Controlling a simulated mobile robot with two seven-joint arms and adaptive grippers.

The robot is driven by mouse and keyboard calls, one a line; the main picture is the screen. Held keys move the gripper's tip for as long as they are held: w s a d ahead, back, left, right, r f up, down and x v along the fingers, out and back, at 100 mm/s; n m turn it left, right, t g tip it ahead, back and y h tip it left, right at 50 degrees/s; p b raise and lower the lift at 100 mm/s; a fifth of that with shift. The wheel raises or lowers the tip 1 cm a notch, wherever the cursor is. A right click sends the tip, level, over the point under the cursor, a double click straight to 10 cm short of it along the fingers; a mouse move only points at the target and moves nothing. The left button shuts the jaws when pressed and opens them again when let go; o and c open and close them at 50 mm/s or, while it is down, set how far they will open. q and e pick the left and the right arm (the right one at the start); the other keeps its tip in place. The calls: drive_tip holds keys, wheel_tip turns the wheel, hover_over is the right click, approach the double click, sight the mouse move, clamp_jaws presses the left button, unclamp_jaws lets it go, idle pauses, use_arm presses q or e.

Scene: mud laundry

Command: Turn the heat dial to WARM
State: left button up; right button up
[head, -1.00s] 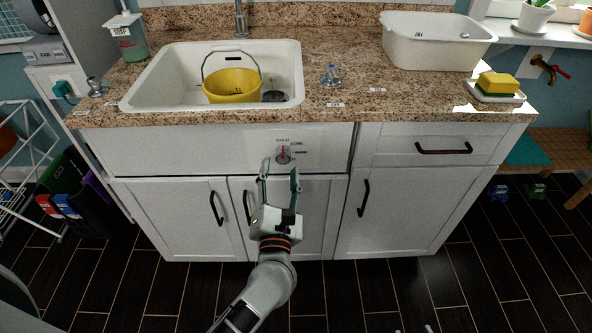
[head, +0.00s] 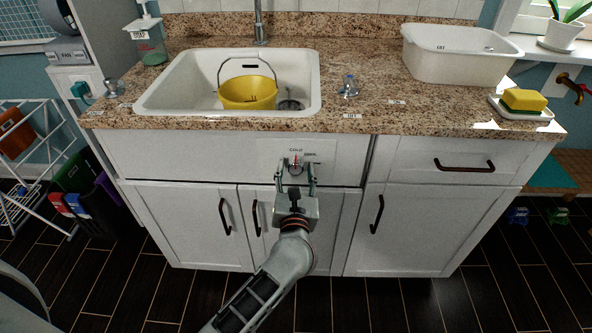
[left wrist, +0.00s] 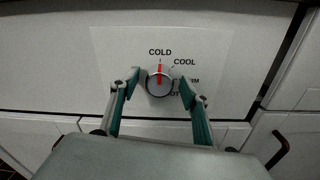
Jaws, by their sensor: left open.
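The heat dial (left wrist: 160,83) is a round silver knob with a red pointer line on a pale panel (left wrist: 115,55) on the cabinet front. Its red line points up at COLD. COOL, a partly covered label ending in "RM" and a lowest label run down its right side. The dial also shows in the head view (head: 296,169). My left gripper (left wrist: 158,88) is open, with one fingertip on each side of the dial. A gap seems to show between each fingertip and the knob; contact is hard to tell. My right gripper is not in view.
The granite counter (head: 380,118) overhangs above the panel. It bears a white sink (head: 145,102) with a yellow bucket (head: 250,92), a white tub (head: 455,62) and a yellow sponge (head: 524,99). Cabinet handles (head: 255,217) stick out below the dial.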

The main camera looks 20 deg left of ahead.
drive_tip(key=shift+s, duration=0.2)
use_arm(q)
drive_tip(key=c, duration=1.1)
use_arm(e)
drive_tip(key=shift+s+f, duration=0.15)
use_arm(q)
drive_tip(key=shift+r, duration=0.1)
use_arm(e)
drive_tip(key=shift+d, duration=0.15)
